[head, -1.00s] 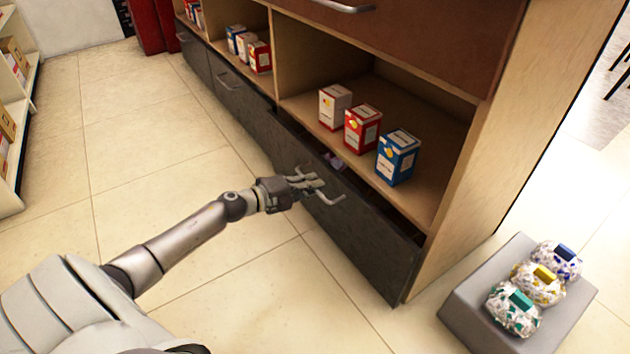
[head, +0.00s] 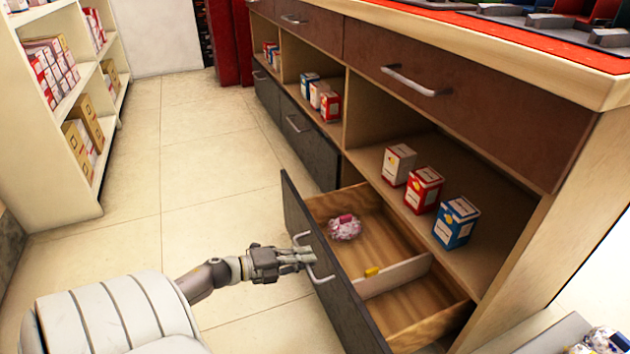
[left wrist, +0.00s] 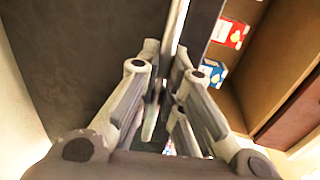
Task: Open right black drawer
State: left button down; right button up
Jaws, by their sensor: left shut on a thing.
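The right black drawer (head: 325,275) is pulled well out of the cabinet in the head view, its wooden inside showing. It holds a pink and white package (head: 345,227) and, by a divider, a small yellow item (head: 372,271). My left gripper (head: 308,258) is shut on the drawer's metal handle (head: 318,270), on the front's outer side. In the left wrist view the fingers (left wrist: 165,110) lie around the pale handle, close to the dark drawer front (left wrist: 75,50). My right gripper is not in view.
White, red and blue boxes (head: 424,190) stand on the open shelf above the drawer. Another black drawer (head: 300,128) farther left is closed. White shelving (head: 60,110) stands at the left, with clear tiled floor between. A grey platform with wrapped packages (head: 598,341) is at the lower right.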

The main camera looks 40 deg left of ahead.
pick_arm(q)
jog(key=shift+s, duration=0.2)
jog(key=c, duration=1.5)
grip_release()
jog(key=shift+c, duration=0.2)
jog(key=shift+a, duration=0.1)
jog(key=v, duration=1.2)
jog(key=shift+w, duration=0.1)
